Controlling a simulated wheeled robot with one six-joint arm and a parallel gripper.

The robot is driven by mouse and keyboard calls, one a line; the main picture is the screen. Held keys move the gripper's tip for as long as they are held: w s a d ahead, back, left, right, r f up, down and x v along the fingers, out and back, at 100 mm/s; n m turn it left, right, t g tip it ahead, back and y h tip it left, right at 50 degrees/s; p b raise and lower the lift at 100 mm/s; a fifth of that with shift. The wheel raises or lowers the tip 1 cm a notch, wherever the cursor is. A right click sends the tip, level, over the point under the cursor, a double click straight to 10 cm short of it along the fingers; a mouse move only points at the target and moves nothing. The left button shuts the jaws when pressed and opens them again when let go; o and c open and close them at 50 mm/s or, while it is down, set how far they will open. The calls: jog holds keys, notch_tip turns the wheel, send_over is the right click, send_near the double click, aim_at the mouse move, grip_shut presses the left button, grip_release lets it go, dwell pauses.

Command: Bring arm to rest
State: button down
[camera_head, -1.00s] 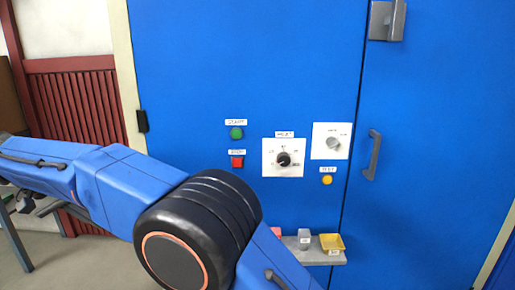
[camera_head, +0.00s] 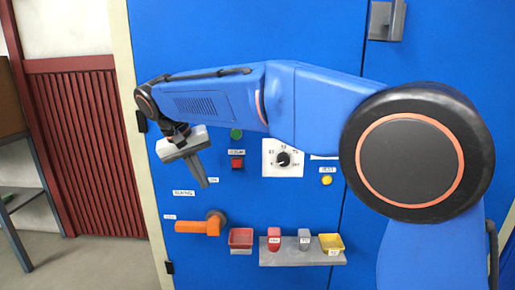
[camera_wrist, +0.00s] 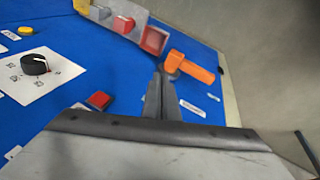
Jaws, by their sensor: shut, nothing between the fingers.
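My blue arm spans the head view, bent at a large black joint on the right, with its forearm reaching left. My gripper (camera_head: 207,183) hangs at the left end of the forearm, in front of the blue cabinet (camera_head: 240,30). Its fingers are shut and empty, pointing down and slightly right. In the wrist view my gripper (camera_wrist: 162,75) shows its fingers together, with the panel beyond. The gripper looks apart from the controls, though the exact gap cannot be told.
The cabinet carries a black knob (camera_head: 284,159), red button (camera_head: 237,163), green button (camera_head: 236,134), yellow button (camera_head: 326,180) and orange handle (camera_head: 198,227). A grey shelf (camera_head: 290,258) holds small blocks and a yellow tray (camera_head: 331,243); a red tray (camera_head: 241,237) is beside it. A grey rack (camera_head: 25,200) stands left.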

jog(key=s+d+f+m+y, duration=0.1)
jog(key=s+d, duration=0.3)
jog(key=d, duration=1.1)
jog(key=s+d+y, duration=0.1)
jog(key=s+d, duration=0.3)
jog(key=d, duration=1.1)
jog(key=s+d+f+m+t, duration=0.1)
jog(key=s+d+f, duration=0.6)
jog(key=s, duration=0.2)
jog(key=s+d+f+m+y, duration=0.1)
jog(key=s+d+f, duration=0.6)
jog(key=s, duration=0.3)
jog(key=shift+d+t, duration=0.3)
jog(key=shift+t, duration=0.1)
